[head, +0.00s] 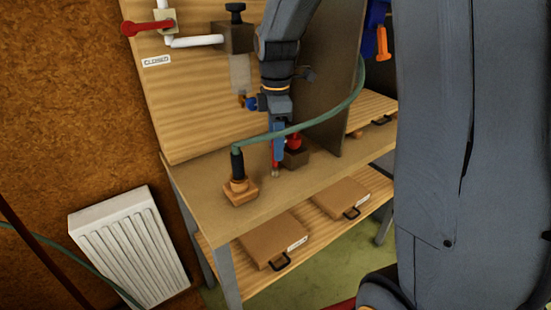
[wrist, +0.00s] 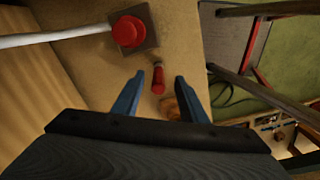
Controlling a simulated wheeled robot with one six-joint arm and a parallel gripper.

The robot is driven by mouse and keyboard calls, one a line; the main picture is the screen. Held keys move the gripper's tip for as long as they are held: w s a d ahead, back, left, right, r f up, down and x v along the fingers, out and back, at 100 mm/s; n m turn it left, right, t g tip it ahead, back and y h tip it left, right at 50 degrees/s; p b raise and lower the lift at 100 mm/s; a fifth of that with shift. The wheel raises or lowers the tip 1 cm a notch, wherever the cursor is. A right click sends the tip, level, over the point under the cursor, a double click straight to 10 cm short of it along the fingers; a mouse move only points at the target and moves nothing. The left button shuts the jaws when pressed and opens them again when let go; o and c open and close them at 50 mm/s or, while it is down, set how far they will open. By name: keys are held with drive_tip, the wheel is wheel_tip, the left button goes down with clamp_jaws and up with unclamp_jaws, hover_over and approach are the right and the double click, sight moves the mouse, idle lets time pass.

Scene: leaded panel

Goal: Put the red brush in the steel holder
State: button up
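A small red piece with a pale end, likely the red brush (wrist: 158,78), shows between and beyond my fingertips in the wrist view. In the head view it is a thin red strip with a pale tip (head: 275,172) at the workbench top, just below my gripper (head: 277,150). My gripper (wrist: 159,76) points down with its blue fingers apart. A gap shows on each side of the red piece, and I see no contact. I cannot pick out the steel holder in either view.
A green hose (head: 325,118) arches there to a black plug on a wooden base (head: 240,193). An upright panel (head: 328,85) stands behind. The bench's front edge is near.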

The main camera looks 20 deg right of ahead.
sight(275, 165)
drive_tip(key=shift+w+f+p, duration=0.1)
drive_tip(key=shift+f+p, duration=0.6)
drive_tip(key=shift+f, duration=1.65)
drive_tip(key=shift+c, duration=0.3)
clamp_jaws()
